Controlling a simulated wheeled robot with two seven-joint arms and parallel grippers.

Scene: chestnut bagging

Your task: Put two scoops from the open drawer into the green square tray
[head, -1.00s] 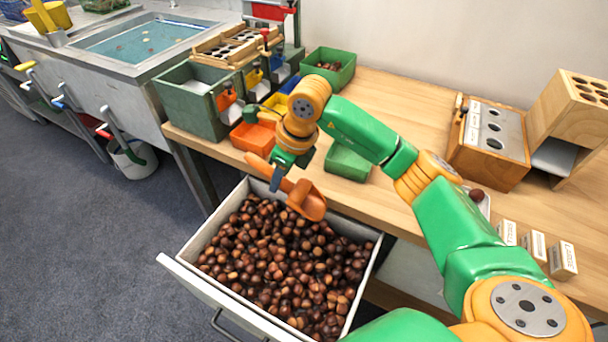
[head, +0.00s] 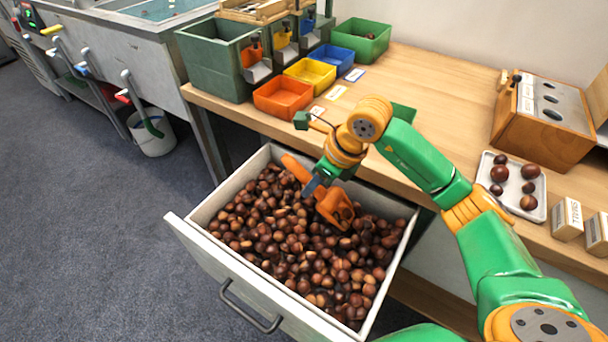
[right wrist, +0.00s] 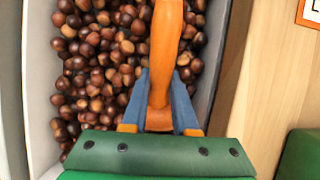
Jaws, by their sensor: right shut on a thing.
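The open drawer (head: 182,229) is full of brown chestnuts (head: 290,250). My right gripper (head: 313,189) is shut on the handle of an orange scoop (head: 335,208), inside the drawer's outline. The scoop's bowl is low at the chestnuts; I cannot tell whether it holds any. In the right wrist view the orange handle (right wrist: 166,50) runs between the blue fingers, over the chestnuts. A green tray (head: 403,112) on the table is mostly hidden behind my right arm; a green surface shows in the right wrist view (right wrist: 300,155). Another green tray (head: 362,40) stands farther back. My left gripper is not in view.
Orange (head: 283,97), yellow (head: 310,73) and blue (head: 332,58) trays stand along the table's left end beside a dark green bin (head: 215,60). A white tray (head: 512,183) with several chestnuts and a wooden box (head: 540,130) are at the right. The table's middle is clear.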

